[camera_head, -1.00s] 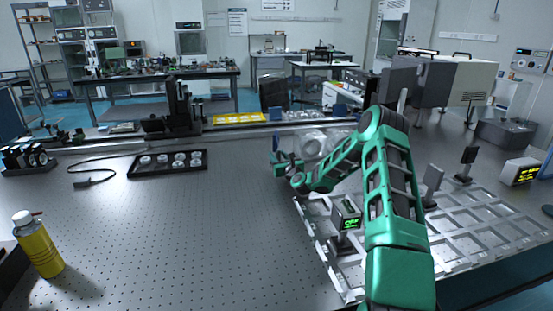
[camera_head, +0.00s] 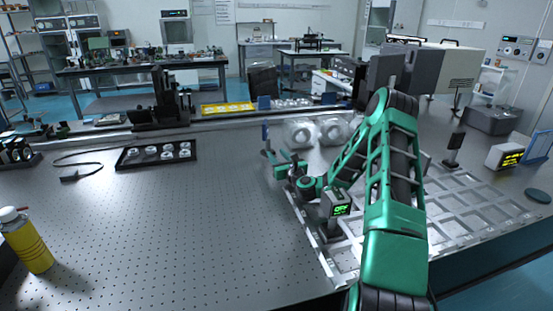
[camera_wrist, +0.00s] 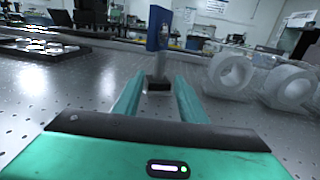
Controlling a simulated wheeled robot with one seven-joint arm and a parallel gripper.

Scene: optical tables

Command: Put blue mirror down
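The blue mirror (camera_wrist: 158,28) stands upright on a post with a dark base on the table, straight ahead in the wrist view. In the head view it is a thin blue plate (camera_head: 265,133) just beyond my gripper (camera_head: 275,162). My gripper's two green fingers (camera_wrist: 158,82) are apart in the wrist view, with the post and base showing between or just past their tips. Clear gaps show on both sides of the post, and neither finger appears to touch it.
Two whitish ring-shaped parts (camera_wrist: 229,72) stand close to the right of the mirror. A silver grid frame (camera_head: 455,215) with small devices lies under and right of my arm. A black tray of round optics (camera_head: 155,153) lies left. The table's left middle is clear.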

